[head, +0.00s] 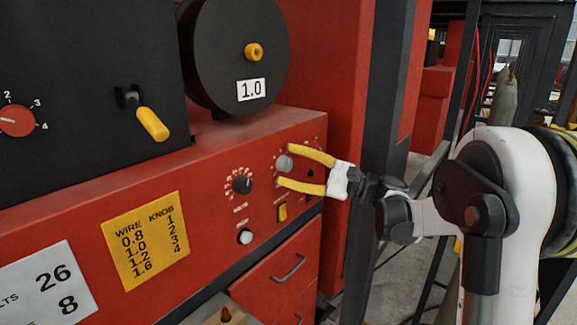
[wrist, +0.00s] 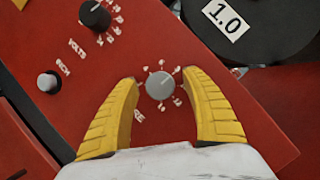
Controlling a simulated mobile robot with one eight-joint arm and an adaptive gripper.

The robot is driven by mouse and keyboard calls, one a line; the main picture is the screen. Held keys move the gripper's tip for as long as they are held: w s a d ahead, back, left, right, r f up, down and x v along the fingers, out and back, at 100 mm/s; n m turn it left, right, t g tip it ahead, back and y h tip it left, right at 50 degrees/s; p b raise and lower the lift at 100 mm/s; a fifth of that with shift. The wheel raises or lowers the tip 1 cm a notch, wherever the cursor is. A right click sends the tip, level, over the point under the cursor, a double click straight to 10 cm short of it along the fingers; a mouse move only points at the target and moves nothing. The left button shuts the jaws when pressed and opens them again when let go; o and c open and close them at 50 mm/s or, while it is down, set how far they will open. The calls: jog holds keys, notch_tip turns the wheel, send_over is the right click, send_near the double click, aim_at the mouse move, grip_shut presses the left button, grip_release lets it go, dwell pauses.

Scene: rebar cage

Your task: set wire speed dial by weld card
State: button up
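A grey dial (wrist: 160,86) with white marks around it sits on the red panel (wrist: 245,118). It also shows in the head view (head: 284,163). My gripper (wrist: 161,88) has yellow fingers, open on either side of the grey dial; I cannot tell whether they touch it. In the head view my gripper (head: 280,166) reaches the panel from the right. A black dial (head: 242,185), labelled volts in the wrist view (wrist: 95,15), is left of the grey one. A yellow weld card (head: 148,240) lists wire 0.8, 1.0, 1.2, 1.6 against knob 1, 2, 3, 4.
A black spool (head: 225,45) with a 1.0 label (head: 251,89) stands above the panel. A grey push knob (head: 245,237) and a yellow switch (head: 282,212) are below the dials. A white card (head: 45,285) reads 26 and 8. A red knob (head: 15,121) and yellow-handled lever (head: 152,124) are upper left.

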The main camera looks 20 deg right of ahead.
jog(key=shift+d, duration=0.15)
jog(key=v, duration=1.2)
jog(key=s+a+f+n+g+h+b, duration=0.2)
jog(key=s+a+f+h+b, duration=0.15)
jog(key=a+f, duration=0.3)
jog(key=s+a+f+n+g+h+b, duration=0.2)
jog(key=s+a+f+h, duration=0.3)
jog(key=a, duration=0.3)
jog(key=s+d+f+n+h+b, duration=0.2)
jog(key=s+f+n+h, duration=0.2)
jog(key=s+f, duration=0.3)
jog(key=s+d+f+n+h+b, duration=0.2)
jog(key=s+f+n+h+b, duration=0.1)
jog(key=s+f, duration=0.4)
jog(key=shift+s+d+f+n+h, duration=0.2)
jog(key=shift+s+f+n+h, duration=0.3)
jog(key=shift+n, duration=0.5)
